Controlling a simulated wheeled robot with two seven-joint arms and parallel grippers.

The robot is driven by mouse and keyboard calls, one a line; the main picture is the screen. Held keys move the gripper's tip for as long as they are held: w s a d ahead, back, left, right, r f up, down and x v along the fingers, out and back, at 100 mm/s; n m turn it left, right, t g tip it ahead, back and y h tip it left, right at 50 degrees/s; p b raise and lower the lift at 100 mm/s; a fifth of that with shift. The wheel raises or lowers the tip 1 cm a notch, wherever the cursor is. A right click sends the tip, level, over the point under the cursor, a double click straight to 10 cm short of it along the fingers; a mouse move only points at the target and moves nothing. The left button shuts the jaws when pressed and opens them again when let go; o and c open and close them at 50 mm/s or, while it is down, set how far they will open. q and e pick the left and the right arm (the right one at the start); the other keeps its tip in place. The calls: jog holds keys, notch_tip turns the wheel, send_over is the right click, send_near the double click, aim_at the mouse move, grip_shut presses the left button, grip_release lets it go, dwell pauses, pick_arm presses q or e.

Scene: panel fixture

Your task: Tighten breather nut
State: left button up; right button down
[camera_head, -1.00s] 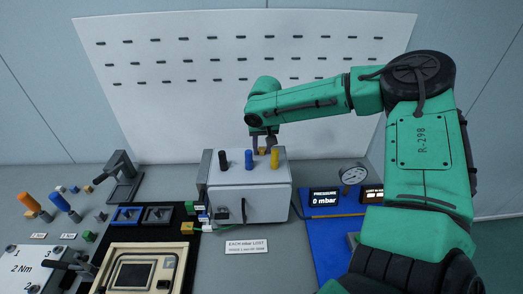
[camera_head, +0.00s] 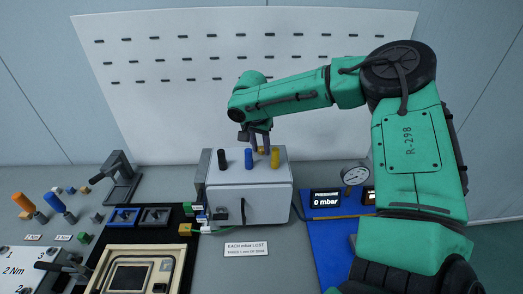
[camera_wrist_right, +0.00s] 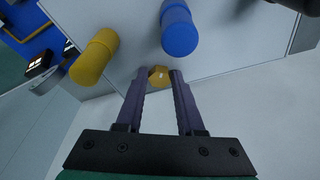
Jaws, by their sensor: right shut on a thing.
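The breather nut (camera_wrist_right: 158,75) is a small brass-yellow piece on the top of the white box (camera_head: 248,203), behind the row of knobs. In the right wrist view it sits between my two dark fingertips. My right gripper (camera_head: 261,149) reaches down behind the blue and yellow knobs and is shut on the nut; it also shows in the wrist view (camera_wrist_right: 158,72). In the head view the nut is mostly hidden by the fingers and knobs. My left gripper is not in view.
Black (camera_head: 222,159), blue (camera_head: 248,159) and yellow (camera_head: 275,157) knobs stand close in front of my fingers. A pressure display (camera_head: 325,199) reads 0 mbar, beside a round gauge (camera_head: 355,174). Tools and a beige-framed panel (camera_head: 180,254) lie to the left.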

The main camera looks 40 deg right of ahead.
jog(key=shift+m, duration=0.3)
jog(key=shift+w+m, duration=0.15)
jog(key=shift+m, duration=0.75)
jog(key=shift+m+g, duration=0.5)
jog(key=shift+m, duration=0.3)
jog(key=m, duration=0.3)
jog(key=shift+w+g+b, duration=0.15)
jog(key=shift+g+b, duration=0.15)
jog(key=shift+g, duration=0.1)
jog(key=shift+m, duration=0.4)
